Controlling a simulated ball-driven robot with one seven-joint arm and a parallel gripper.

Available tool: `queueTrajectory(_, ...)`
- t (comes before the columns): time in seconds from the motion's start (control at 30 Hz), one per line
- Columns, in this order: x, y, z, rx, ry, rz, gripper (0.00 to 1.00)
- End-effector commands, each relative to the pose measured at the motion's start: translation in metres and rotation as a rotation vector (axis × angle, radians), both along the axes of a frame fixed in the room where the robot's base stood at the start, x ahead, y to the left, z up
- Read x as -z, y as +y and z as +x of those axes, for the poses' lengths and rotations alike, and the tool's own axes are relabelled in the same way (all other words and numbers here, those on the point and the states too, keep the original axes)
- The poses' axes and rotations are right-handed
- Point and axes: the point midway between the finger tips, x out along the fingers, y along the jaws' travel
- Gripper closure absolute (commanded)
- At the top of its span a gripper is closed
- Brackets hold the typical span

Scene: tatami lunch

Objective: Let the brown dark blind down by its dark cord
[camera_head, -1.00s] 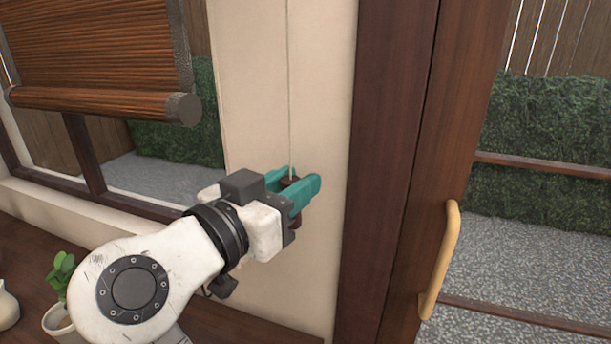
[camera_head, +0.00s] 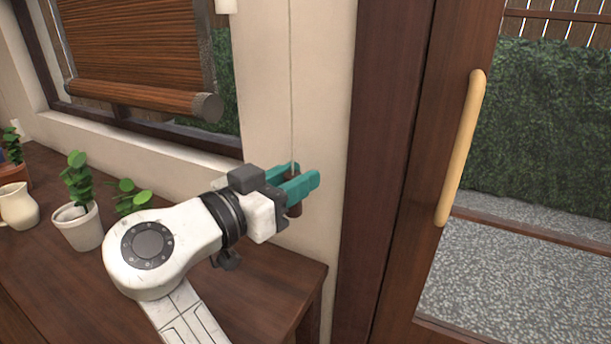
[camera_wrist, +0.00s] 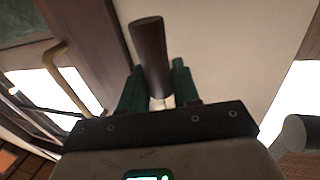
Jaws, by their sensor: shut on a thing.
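The brown slatted blind (camera_head: 135,50) hangs over the window at upper left, its rolled bottom bar (camera_head: 145,95) a little above the sill. A thin cord (camera_head: 291,80), pale in this light, runs straight down the wall to a dark brown pull (camera_head: 294,209). My gripper (camera_head: 302,182), with teal fingers, is shut on this pull, in front of the cream wall. In the wrist view the pull (camera_wrist: 150,50) sticks out between the fingertips (camera_wrist: 157,82). The fingers hide part of it.
A wooden counter (camera_head: 275,285) lies below the window, with a potted plant (camera_head: 78,225) and a cream jug (camera_head: 17,206) at left. A door with a pale wooden handle (camera_head: 460,150) stands at right. The wall around the gripper is clear.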

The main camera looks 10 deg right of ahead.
Motion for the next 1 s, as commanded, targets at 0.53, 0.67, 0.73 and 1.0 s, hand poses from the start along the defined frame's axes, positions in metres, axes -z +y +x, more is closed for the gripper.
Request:
queueTrajectory(0.53,0.0020,0.0024,-0.0002,-0.002,0.000,0.000,0.57)
queueTrajectory(0.67,0.0019,0.0021,-0.0001,-0.001,0.000,0.000,0.49)
queueTrajectory(0.73,0.0019,0.0020,-0.0001,-0.001,0.000,0.000,0.49)
queueTrajectory(1.0,0.0015,0.0105,-0.0062,-0.003,0.000,0.000,0.49)
